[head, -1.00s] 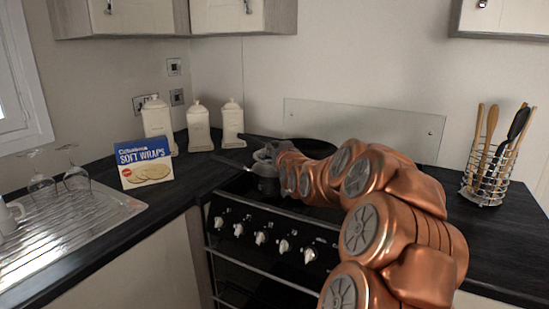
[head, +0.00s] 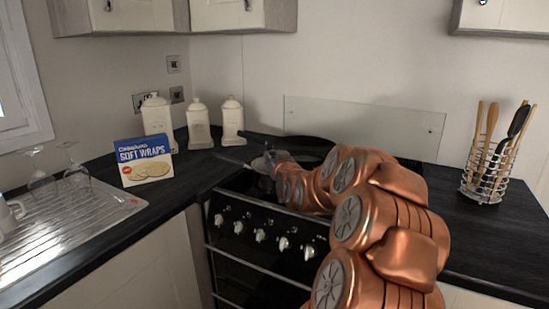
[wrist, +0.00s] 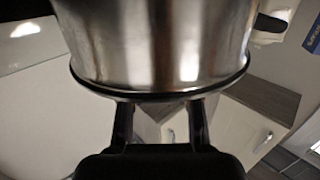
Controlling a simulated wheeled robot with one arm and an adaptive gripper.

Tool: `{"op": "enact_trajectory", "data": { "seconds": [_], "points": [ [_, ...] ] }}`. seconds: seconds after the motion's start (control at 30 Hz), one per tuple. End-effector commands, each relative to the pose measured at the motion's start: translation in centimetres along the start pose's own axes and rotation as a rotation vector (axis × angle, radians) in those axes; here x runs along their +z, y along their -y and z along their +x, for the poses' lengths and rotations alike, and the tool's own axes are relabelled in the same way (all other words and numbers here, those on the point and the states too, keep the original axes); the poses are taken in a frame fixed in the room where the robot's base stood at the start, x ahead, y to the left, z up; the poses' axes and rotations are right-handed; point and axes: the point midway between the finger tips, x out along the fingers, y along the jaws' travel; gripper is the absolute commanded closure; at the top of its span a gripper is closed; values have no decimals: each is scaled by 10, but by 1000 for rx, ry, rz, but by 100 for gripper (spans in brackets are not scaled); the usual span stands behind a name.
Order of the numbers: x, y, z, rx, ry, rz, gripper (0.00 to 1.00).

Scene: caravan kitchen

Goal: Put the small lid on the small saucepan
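The small saucepan (head: 265,184) stands on the hob in the head view, small and partly hidden by my arm. Its shiny steel side (wrist: 160,40) fills the top of the wrist view, which appears upside down. Its dark handle (wrist: 270,22) points right there. A dark-edged rim (wrist: 165,96) runs along the pan's edge; I cannot tell whether this is the small lid's edge. A pale round shape shows over the pan in the head view. My gripper (wrist: 162,108) is at this rim, two fingers spaced apart with their tips hidden behind it; what lies between the tips is hidden.
A dark frying pan (head: 305,148) lies at the back of the hob, before a glass splashback (head: 365,125). Canisters (head: 198,125) and a soft wraps box (head: 146,160) stand left. A utensil rack (head: 485,185) stands right. Glasses stand on the drainer (head: 75,215).

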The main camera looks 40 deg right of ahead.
Motion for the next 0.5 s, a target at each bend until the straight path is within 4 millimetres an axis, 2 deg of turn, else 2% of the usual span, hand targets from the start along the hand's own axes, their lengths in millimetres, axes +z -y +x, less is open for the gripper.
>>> {"op": "enact_trajectory", "data": {
  "seconds": [0.03, 0.2, 0.5],
  "points": [
    [-1, 0, 0, 0, 0, 0, 59],
    [-1, 0, 0, 0, 0, 0, 44],
    [-2, 0, 0, 0, 0, 0, 44]
  ]
}}
